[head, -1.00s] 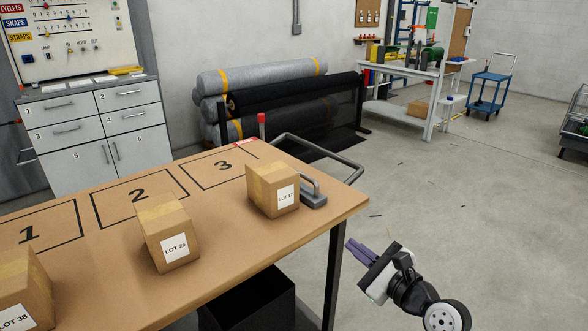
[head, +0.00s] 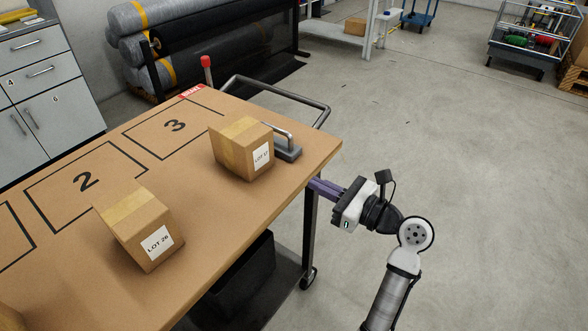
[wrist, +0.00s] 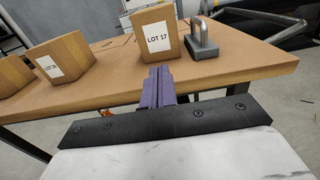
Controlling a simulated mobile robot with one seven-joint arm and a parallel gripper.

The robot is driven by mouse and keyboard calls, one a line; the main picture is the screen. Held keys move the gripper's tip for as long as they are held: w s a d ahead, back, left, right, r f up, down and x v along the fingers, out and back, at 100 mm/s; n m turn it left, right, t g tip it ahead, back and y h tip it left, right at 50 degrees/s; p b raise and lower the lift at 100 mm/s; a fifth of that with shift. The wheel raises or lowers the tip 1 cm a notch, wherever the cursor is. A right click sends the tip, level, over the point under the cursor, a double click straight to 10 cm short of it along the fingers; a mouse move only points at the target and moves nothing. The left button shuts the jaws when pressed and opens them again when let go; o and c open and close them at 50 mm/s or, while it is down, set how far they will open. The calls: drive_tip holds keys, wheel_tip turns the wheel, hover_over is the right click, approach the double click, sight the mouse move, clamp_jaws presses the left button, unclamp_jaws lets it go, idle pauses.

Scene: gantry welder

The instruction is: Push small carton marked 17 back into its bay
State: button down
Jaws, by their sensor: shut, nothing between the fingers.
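The small carton marked LOT 17 (head: 241,148) stands on the cart's wooden top near the front edge. It also shows in the wrist view (wrist: 156,30), straight ahead of my fingers. Bay 3, a black outline (head: 174,126), lies behind and left of it; the carton stands outside the visible outline. My gripper (head: 314,187) is shut and empty, with purple fingers pointing toward the cart's front edge, just off its right end. In the wrist view its fingers (wrist: 157,88) point at the carton, and a gap to the carton seems to remain.
A grey block with a handle (head: 287,148) stands right beside the carton. The LOT 26 carton (head: 140,228) stands farther left, by bay 2 (head: 86,183). Floor at right is clear.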

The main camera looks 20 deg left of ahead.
sight(263, 158)
drive_tip(key=p+x, duration=0.3)
drive_tip(key=x, duration=1)
